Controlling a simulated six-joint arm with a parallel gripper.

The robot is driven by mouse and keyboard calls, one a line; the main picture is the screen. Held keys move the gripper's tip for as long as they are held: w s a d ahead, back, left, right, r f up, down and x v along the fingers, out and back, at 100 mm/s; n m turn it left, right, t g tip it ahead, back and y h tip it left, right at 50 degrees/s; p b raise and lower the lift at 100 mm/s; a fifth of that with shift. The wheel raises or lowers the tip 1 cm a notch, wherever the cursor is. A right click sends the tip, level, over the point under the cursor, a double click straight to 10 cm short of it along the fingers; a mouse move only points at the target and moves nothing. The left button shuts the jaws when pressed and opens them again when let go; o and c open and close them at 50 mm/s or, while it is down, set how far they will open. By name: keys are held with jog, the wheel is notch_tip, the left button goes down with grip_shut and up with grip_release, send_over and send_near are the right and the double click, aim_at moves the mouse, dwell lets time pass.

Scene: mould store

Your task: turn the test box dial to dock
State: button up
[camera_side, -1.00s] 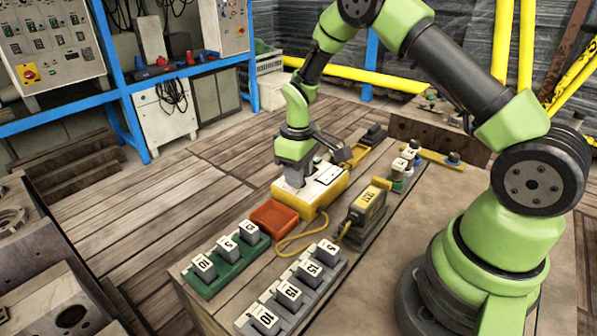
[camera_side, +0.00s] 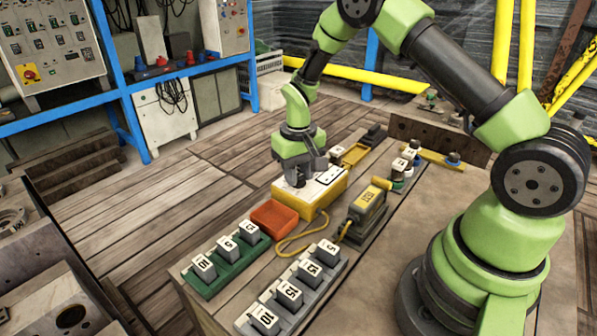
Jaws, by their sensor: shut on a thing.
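The yellow box with a white top panel (camera_side: 325,190) stands on the bench, with dark markings on the panel. I take it to be the test box. My gripper (camera_side: 297,184) points down over the left part of its top, with its jaws shut on the dial. The dial is hidden between the fingers, and its pointer and the panel words cannot be read. A yellow cable (camera_side: 300,240) runs from near the box to a smaller yellow unit (camera_side: 367,206) with a dark label on its side.
Numbered grey blocks stand in a green rack (camera_side: 232,267) and a grey rack (camera_side: 295,305). Small pieces (camera_side: 403,165) and a yellow tray (camera_side: 355,154) lie behind.

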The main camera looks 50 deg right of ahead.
dwell(0.3)
jog(key=o, duration=0.9)
jog(key=shift+o, duration=0.2)
notch_tip(320, 180, up, 10)
notch_tip(320, 180, up, 7)
jog(key=t, duration=0.2)
send_over(299, 177)
jog(key=s+a, duration=0.2)
jog(key=s+a+r+t, duration=0.2)
jog(key=s+a+r, duration=0.1)
jog(key=s+r, duration=0.4)
jog(key=s+a+r+t+y, duration=0.1)
jog(key=s+a+t+y, duration=0.1)
jog(key=s, duration=0.9)
jog(key=shift+s+a+r+t, duration=0.3)
jog(key=shift+a+t, duration=0.3)
jog(key=shift+a, duration=0.2)
